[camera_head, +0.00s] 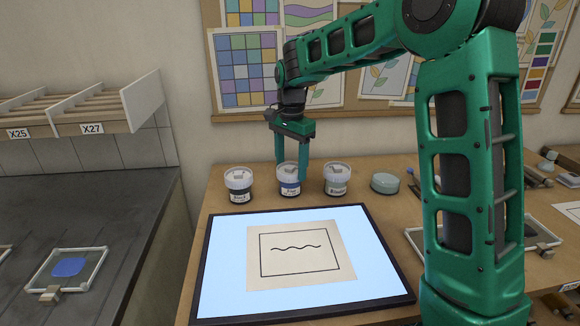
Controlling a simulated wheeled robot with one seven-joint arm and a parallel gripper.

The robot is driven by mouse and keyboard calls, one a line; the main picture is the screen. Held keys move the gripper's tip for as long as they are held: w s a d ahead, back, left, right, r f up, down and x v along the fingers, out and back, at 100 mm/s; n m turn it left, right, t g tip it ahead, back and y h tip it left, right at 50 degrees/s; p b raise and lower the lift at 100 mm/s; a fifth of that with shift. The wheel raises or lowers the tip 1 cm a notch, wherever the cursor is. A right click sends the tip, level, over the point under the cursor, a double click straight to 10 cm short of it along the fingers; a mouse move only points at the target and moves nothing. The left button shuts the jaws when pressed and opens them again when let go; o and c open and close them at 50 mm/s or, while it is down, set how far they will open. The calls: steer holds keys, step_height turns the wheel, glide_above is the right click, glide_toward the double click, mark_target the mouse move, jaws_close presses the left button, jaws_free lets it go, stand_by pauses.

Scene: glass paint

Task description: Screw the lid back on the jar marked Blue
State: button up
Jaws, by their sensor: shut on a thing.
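Three small jars with pale lids stand in a row behind the light panel. The middle jar (289,189) has a blue band and a white label, whose print is too small to read surely. My gripper (291,171) points down over this jar, its fingers on either side of the pale lid (288,167), and is shut on it. The lid sits at the jar's top and looks level. I cannot tell how tightly it is seated. The fingers partly hide the jar's right side.
The left jar (239,189) and right jar (337,183) stand close on either side of my gripper. A pale green round container (385,183) is farther right. The lit panel (222,283) with a wavy-line drawing (299,279) lies in front. A pinboard wall is behind.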

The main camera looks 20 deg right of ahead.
steer(key=m, duration=0.2)
steer(key=shift+m, duration=0.4)
steer(key=o, duration=1.4)
steer(key=shift+r, duration=3)
steer(key=shift+s+d, duration=0.1)
